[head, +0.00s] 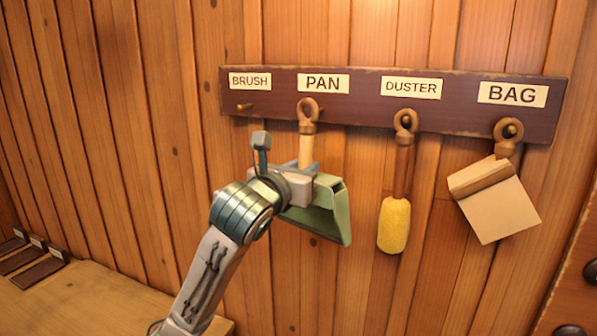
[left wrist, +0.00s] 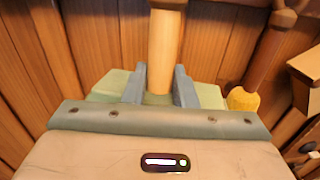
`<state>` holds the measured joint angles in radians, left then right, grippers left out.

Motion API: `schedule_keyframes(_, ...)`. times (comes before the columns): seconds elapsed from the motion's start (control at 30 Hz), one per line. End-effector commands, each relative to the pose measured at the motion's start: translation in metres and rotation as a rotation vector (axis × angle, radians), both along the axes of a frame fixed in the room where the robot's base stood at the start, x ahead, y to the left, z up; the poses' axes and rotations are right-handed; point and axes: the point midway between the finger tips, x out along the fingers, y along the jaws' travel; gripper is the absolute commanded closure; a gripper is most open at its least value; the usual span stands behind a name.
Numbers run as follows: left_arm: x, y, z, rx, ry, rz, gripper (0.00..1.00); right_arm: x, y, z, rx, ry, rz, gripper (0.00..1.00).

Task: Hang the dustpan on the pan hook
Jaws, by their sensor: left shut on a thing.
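The dustpan (head: 333,212) has a green pan and a pale wooden handle with a brown ring (head: 308,108) at its top. It hangs upright in front of the board, its ring just under the PAN label (head: 323,83), at the pan hook's place. I cannot tell whether the hook passes through the ring. My left gripper (head: 306,168) is shut on the lower handle, just above the pan. In the left wrist view its fingers (left wrist: 159,88) flank the handle (left wrist: 164,45), with the green pan (left wrist: 110,84) behind. My right gripper is not in view.
The dark hook board (head: 460,100) is on the plank wall. The brush peg (head: 244,106) is bare. A yellow duster (head: 394,225) and a tan bag (head: 495,205) hang to the right. A wooden surface (head: 80,300) with dark labelled blocks lies lower left.

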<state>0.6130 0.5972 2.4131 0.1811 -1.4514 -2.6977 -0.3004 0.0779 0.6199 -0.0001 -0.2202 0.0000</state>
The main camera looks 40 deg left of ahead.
Motion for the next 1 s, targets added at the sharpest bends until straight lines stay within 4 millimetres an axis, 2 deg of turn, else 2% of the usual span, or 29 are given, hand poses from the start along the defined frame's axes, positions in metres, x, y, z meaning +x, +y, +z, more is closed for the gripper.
schedule_keyframes(1.0,0.058,0.014,-0.006,0.000,-0.003,0.002,1.00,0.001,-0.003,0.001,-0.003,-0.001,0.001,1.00)
